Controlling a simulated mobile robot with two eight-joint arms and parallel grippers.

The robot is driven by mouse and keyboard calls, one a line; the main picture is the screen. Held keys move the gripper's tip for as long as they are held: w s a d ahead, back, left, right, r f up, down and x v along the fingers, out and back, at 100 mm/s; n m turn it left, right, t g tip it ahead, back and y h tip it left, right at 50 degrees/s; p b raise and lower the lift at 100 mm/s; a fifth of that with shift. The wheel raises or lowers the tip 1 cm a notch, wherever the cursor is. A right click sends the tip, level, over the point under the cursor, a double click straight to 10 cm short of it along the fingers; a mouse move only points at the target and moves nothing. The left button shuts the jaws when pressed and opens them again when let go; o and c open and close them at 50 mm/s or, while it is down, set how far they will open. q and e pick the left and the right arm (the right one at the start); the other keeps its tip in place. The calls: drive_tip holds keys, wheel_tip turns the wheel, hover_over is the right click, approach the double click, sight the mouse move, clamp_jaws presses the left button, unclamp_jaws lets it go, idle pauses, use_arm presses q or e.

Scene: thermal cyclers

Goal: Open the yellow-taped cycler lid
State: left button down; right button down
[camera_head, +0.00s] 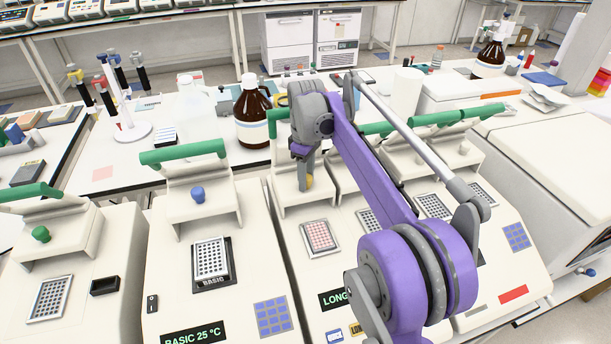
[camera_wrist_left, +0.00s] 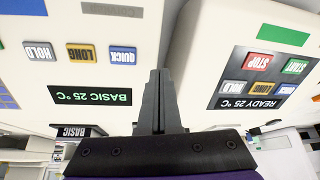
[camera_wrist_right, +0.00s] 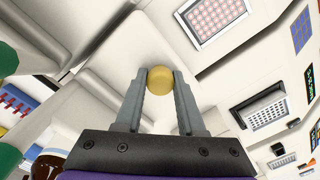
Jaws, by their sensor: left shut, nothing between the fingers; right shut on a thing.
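The cycler with the yellow knob stands in the middle of the row in the head view. Its lid (camera_head: 290,200) stands raised behind a block of pink wells (camera_head: 320,236), which lies uncovered; the block also shows in the right wrist view (camera_wrist_right: 213,17). My right gripper (camera_head: 306,180) is shut on the yellow knob (camera_wrist_right: 160,80) on the lid's front. My purple right arm hides part of the lid and its green bar. I see no tape strip. My left gripper (camera_wrist_left: 156,75) is shut and empty above the cycler fronts, outside the head view.
Neighbouring cyclers have a blue knob (camera_head: 197,194) and a green knob (camera_head: 40,234) and green bars. A brown bottle (camera_head: 252,115) and a pipette stand (camera_head: 130,128) are on the bench behind. A large white machine (camera_head: 560,150) is at right.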

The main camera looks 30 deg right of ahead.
use_arm(q)
drive_tip(key=shift+s, duration=0.4)
use_arm(e)
drive_tip(key=shift+s, duration=0.25)
use_arm(q)
drive_tip(key=shift+s+a, duration=0.1)
use_arm(e)
drive_tip(key=c, duration=1)
unclamp_jaws()
drive_tip(key=shift+s+a, duration=0.1)
drive_tip(key=o, duration=0.5)
use_arm(q)
drive_tip(key=shift+w+r+p, duration=0.6)
drive_tip(key=shift+w+r, duration=0.05)
drive_tip(key=shift+r, duration=0.3)
use_arm(e)
wheel_tip(320, 180, up, 11)
drive_tip(key=shift+f, duration=0.15)
